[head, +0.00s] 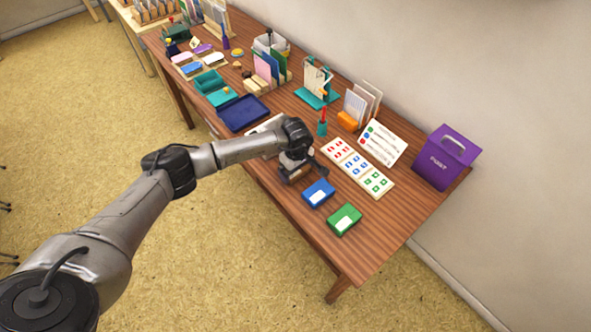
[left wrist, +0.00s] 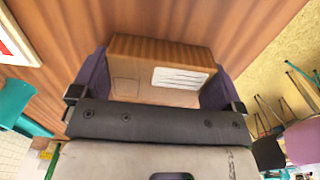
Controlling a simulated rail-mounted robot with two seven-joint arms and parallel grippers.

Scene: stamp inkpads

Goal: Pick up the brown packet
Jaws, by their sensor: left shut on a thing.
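The brown packet (left wrist: 165,60), a box with a white lined label, sits between the two dark fingers of my left gripper (left wrist: 160,80) in the left wrist view. The fingers press on its two sides, so the gripper is shut on it. In the head view my left gripper (head: 298,172) is over the front edge of the wooden table, left of the blue packet, and mostly hides the brown packet. I cannot tell whether the packet touches the table. My right gripper is not in view.
A blue packet (head: 318,193) and a green packet (head: 344,219) lie close to the right. Behind are a stamped card sheet (head: 357,167), a teal holder (head: 322,129) and a purple box (head: 446,158). A navy tray (head: 243,113) lies left. The table's right front corner is clear.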

